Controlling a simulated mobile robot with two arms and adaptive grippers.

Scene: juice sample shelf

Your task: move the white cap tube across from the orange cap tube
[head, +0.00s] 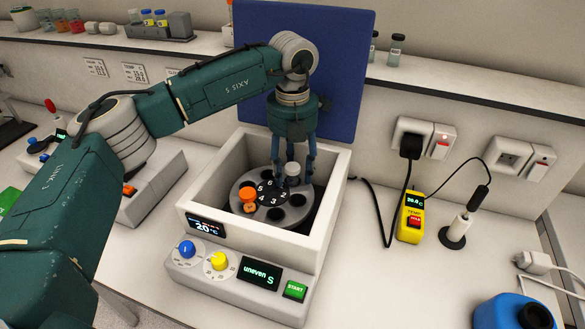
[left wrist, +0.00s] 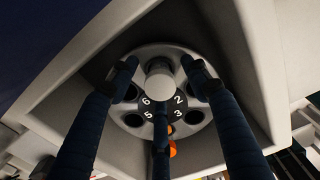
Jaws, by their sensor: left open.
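The white cap tube (head: 292,169) stands at the back right of the round grey rotor (head: 269,222). In the left wrist view its white cap (left wrist: 160,87) lies between numbers 6 and 2. The orange cap tube (head: 247,194) is at the rotor's left; in the left wrist view an orange cap (left wrist: 172,150) shows partly behind a finger, on the opposite side of the rotor. My left gripper (head: 292,178) is open, pointing down, its fingers spread around the white cap. I cannot tell whether the white cap tube is fully seated. My right gripper is out of view.
The rotor sits inside a white square-walled centrifuge (head: 335,190) with its blue lid (head: 345,75) raised behind. Its display (head: 260,272) reads "uneven" and a character like S. Several rotor holes look empty. A yellow meter (head: 411,217) stands to the right.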

